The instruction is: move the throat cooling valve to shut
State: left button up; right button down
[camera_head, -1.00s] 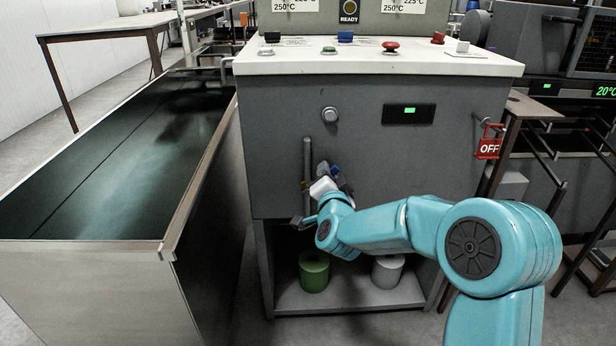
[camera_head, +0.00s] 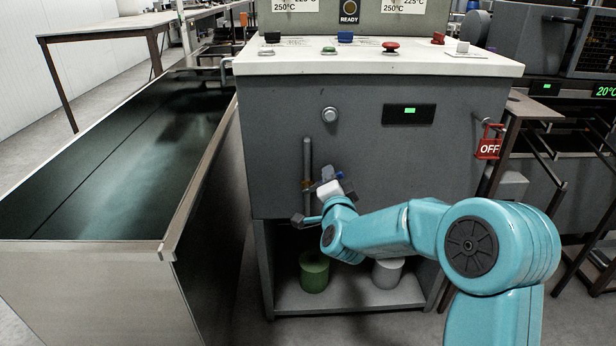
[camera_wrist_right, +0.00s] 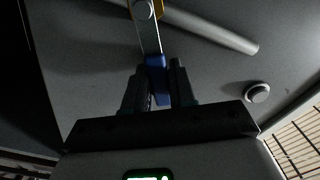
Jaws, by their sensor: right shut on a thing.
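The throat cooling valve has a brass-yellow body (camera_head: 308,185) on a vertical grey pipe (camera_head: 307,158) on the cabinet front. In the right wrist view the valve's yellow body (camera_wrist_right: 158,14) is at the top, with a metal lever ending in a blue grip (camera_wrist_right: 155,66). The lever slants away from the pipe, neither in line with it nor fully across it. My right gripper (camera_wrist_right: 156,82) is shut on the blue grip, one dark finger on each side. In the head view, my right gripper (camera_head: 334,177) partly hides the lever. My left gripper is not in view.
A round knob (camera_head: 330,114) and a green display (camera_head: 409,114) are on the cabinet front (camera_head: 270,140). A long open tank (camera_head: 212,150) stands at the left. Green (camera_head: 314,275) and grey (camera_head: 387,272) containers stand on the shelf below. A red OFF tag (camera_head: 488,148) hangs at the right.

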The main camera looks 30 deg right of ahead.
jog(key=shift+s+d+f+m, duration=0.2)
jog(key=shift+f+m, duration=0.35)
jog(key=shift+m, duration=0.45)
jog(key=shift+d+f+m, duration=0.1)
jog(key=shift+f+m, duration=0.4)
jog(key=shift+m, duration=0.5)
jog(key=shift+f+m, duration=0.35)
jog(key=shift+m, duration=0.05)
jog(key=c, duration=1.4)
grip_release()
jog(key=shift+f+m, duration=0.1)
jog(key=shift+m, duration=0.2)
jog(key=o, duration=0.6)
jog(key=shift+c, duration=0.2)
